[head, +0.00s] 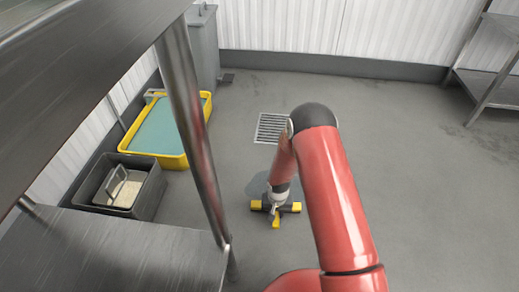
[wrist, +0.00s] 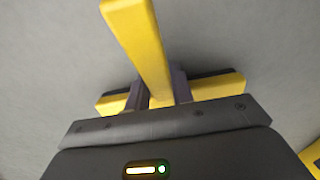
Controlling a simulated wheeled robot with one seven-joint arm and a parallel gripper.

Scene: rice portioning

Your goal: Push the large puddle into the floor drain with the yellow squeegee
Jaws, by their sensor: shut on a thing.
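The yellow squeegee (head: 290,208) is at floor level in the head view, with yellow ends on its dark-edged crossbar and a short yellow handle. My gripper (head: 277,200) is above it, pointing down. In the wrist view my gripper (wrist: 159,88) is shut on the yellow squeegee (wrist: 142,40), one dark finger on each side of its handle. The large puddle (head: 259,184) is a darker wet patch just behind and around the squeegee, partly hidden by my arm. The floor drain (head: 270,128) is a square metal grate beyond the puddle, partly hidden by my arm.
A metal rack (head: 487,88) stands far right. Floor between puddle and drain looks clear.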

